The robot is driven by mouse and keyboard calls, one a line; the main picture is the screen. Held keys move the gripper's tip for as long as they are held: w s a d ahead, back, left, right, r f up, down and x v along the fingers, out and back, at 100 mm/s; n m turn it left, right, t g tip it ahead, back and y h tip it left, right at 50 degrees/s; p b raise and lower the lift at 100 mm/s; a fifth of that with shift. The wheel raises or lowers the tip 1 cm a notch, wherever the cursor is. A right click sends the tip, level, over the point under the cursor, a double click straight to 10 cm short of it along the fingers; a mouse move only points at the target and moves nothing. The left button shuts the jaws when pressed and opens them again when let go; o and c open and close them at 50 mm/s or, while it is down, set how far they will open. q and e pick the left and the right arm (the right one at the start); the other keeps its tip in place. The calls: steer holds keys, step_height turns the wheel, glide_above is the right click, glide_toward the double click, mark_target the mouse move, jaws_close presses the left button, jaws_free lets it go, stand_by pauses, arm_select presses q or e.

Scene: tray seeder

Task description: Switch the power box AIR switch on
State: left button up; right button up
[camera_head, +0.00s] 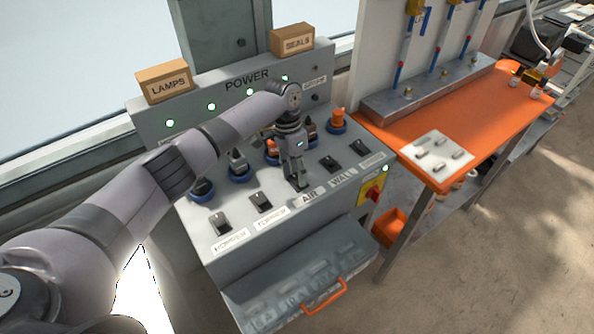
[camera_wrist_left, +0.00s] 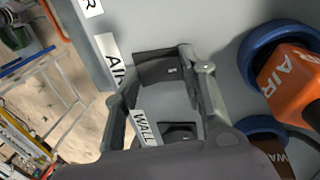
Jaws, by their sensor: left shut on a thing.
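The power box (camera_head: 240,255) is a grey console marked POWER, with a row of black rocker switches along its sloping front. My left gripper (camera_head: 298,186) points down at the switch behind the AIR label (camera_head: 309,195), with its fingers shut on it. In the left wrist view the dark AIR switch (camera_wrist_left: 158,68) sits between the fingertips of my left gripper (camera_wrist_left: 162,78), beside the AIR label (camera_wrist_left: 112,60). The fingers partly hide the switch, so I cannot tell its position. My right gripper is not in view.
The WALL switch (camera_head: 332,164) is just right of my gripper. Blue-ringed plugs, including an orange AIR plug (camera_wrist_left: 288,80), stand behind. Several green lamps (camera_head: 210,106) are lit. A red knob (camera_head: 374,193) is at the box's right side; an orange table (camera_head: 440,120) stands beyond.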

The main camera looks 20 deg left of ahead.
arm_select(q)
steer(key=o, duration=1.2)
steer(key=shift+c, duration=0.2)
steer(key=shift+r, duration=0.1)
steer(key=v, duration=1.2)
